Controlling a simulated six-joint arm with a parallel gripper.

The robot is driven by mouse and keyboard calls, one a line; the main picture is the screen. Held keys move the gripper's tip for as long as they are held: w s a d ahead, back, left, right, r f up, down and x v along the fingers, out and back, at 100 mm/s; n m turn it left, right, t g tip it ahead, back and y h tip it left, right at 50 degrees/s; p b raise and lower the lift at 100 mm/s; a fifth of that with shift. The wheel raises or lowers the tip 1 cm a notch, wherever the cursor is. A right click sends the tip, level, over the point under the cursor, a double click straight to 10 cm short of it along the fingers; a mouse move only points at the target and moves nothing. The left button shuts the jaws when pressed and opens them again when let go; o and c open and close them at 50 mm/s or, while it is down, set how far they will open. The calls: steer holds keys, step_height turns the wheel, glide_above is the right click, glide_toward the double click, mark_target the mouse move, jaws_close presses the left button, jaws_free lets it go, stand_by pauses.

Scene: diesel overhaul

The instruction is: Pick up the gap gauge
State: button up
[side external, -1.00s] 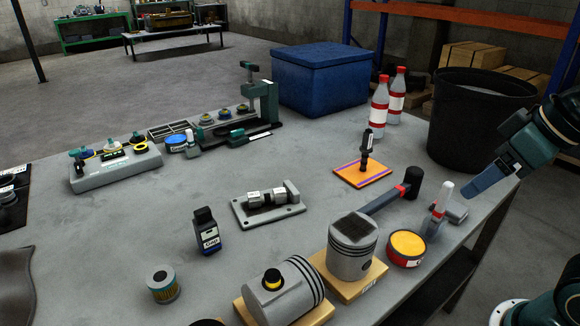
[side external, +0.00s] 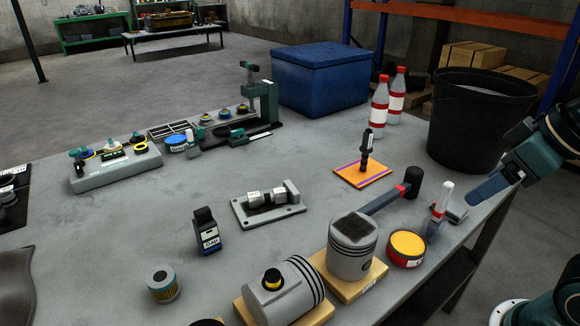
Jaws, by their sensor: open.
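My gripper (side external: 488,189) is at the right edge of the side external view, above the table's right edge. Its blue-grey finger shows, and it is open with nothing in it. Below and left of it, a small grey piece (side external: 457,212) lies on the table, partly hidden behind an upright, slightly tilted tube with a white top (side external: 440,207). I cannot tell for sure which thing is the gap gauge; the grey piece may be it. The gripper is apart from both.
A black bin (side external: 478,120) stands behind, near the arm. An orange pad (side external: 362,175) holds a dark upright tool (side external: 367,150).

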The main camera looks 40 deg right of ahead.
steer(key=shift+c, duration=0.7)
steer(key=w+a+r+n+g+y, duration=0.1)
steer(key=w+a+r+n, duration=0.2)
steer(key=w+a, duration=0.35)
steer(key=w+a+r+n+y, duration=0.1)
steer(key=w+a+r+n, duration=0.15)
steer(key=w, duration=0.65)
steer(key=w+a+r+n+g+y, duration=0.1)
steer(key=w+a+r+n+y, duration=0.15)
steer(key=w+a, duration=0.4)
steer(key=w+a+f+n+g, duration=0.3)
steer(key=w+a+f+n, duration=0.6)
steer(key=w+f, duration=0.6)
steer(key=w+a, duration=0.1)
steer(key=a, duration=0.1)
steer(key=shift+a+n+g, duration=0.3)
steer(key=shift+a+n, duration=0.1)
steer(key=shift+f, duration=0.15)
